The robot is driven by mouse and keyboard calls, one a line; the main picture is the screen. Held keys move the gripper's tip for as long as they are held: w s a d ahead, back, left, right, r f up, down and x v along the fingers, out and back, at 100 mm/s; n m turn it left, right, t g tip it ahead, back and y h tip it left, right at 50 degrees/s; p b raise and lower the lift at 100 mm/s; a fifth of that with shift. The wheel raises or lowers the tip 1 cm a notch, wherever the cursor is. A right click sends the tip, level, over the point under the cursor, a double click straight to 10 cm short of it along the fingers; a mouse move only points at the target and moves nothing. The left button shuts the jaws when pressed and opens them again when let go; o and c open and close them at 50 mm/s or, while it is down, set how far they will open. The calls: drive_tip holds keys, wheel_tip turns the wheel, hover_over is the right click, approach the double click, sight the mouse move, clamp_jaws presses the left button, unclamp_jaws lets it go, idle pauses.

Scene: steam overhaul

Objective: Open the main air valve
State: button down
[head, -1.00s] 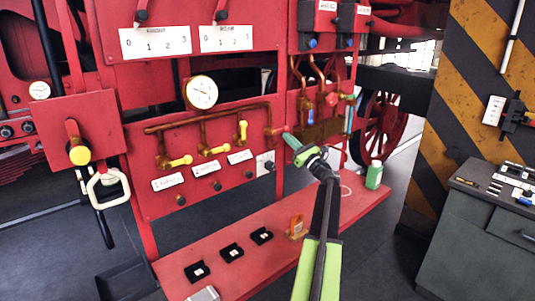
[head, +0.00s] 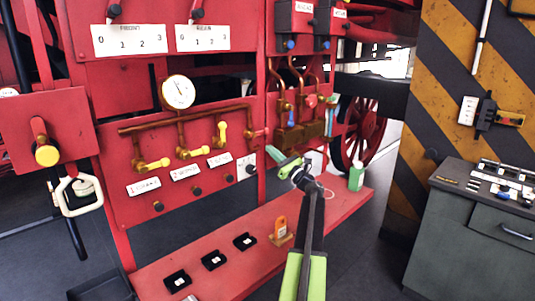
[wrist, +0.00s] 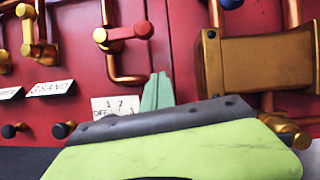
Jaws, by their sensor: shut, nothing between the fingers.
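A copper air pipe (head: 185,122) runs across the red panel with several lever valves. The three levers to the left have yellow handles, such as the upright one (head: 221,133). At the pipe's right end sits a red-handled valve (head: 257,133); in the wrist view its handle (wrist: 128,34) points right, roughly level. No label visibly names the main air valve. My gripper (head: 270,150) is just below and right of the red handle in the head view. Its green fingers (wrist: 157,92) are shut and empty, below the handle in the wrist view and apart from it in the picture.
A brass-coloured box (wrist: 262,65) juts out to the right of the red valve. A red ledge (head: 225,262) below holds black boxes, an orange padlock-like item (head: 281,230) and a green container (head: 356,178). A grey cabinet (head: 455,225) stands at right.

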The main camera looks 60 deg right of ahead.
drive_tip(key=b+v, duration=0.2)
drive_tip(key=v, duration=0.7)
drive_tip(key=shift+s+d+r+b, duration=0.2)
drive_tip(key=shift+r+b, duration=0.05)
drive_tip(key=shift+b, duration=0.1)
